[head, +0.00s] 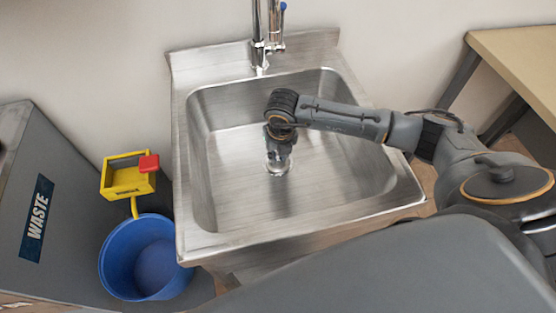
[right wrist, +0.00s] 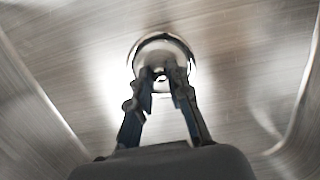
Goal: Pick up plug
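The plug (right wrist: 162,52) is a shiny round metal piece at the drain in the sink's floor. In the head view only a bright bit of it (head: 278,168) shows below my right gripper (head: 278,155). That gripper reaches down into the sink from the right. In the right wrist view the fingers (right wrist: 163,84) lean in and their tips are close together on the plug's small middle part. They look shut on it. A dark edge shows around part of the plug; I cannot tell whether it is raised. My left gripper is not in view.
The steel sink (head: 215,228) has raised walls around my right gripper, with a faucet (head: 268,40) at its back. A blue bucket (head: 115,265), a yellow holder (head: 127,180) and a grey waste bin (head: 75,210) stand left. A wooden table (head: 520,55) is at right.

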